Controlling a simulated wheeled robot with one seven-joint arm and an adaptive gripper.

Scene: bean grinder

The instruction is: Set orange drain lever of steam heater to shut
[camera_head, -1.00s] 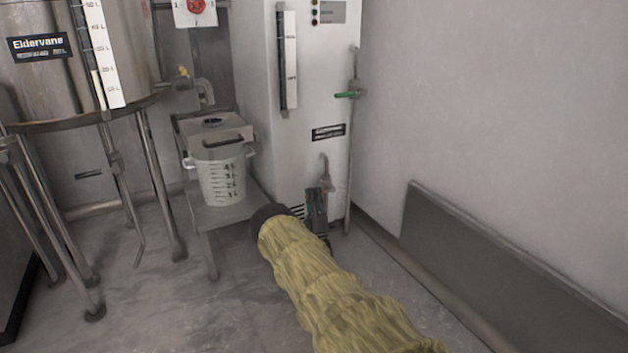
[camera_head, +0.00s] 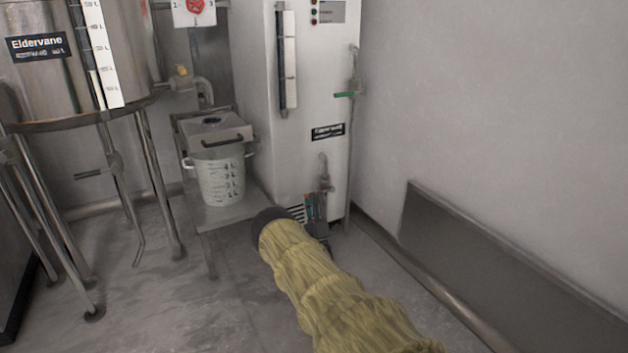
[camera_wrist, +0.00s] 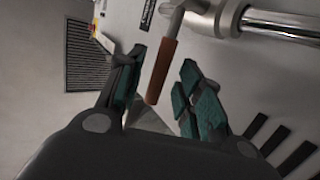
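The steam heater (camera_head: 308,150) is the tall white cabinet against the back wall in the head view. Its drain tap (camera_head: 325,178) sticks out low on the front. The orange drain lever (camera_wrist: 161,70) shows in the wrist view as an orange-brown handle on a grey metal stem, lying between my fingers. My gripper (camera_wrist: 163,78) is open around the lever, with gaps visible on both sides. In the head view my gripper (camera_head: 316,208) is just below the tap, and the lever cannot be made out there.
A pipe with a green lever (camera_head: 345,94) runs down the heater's right side. A white measuring bucket (camera_head: 221,180) stands on a low stand (camera_head: 212,216) to the left, beside a steel tank (camera_head: 85,80). A dark panel (camera_head: 500,262) leans along the right wall.

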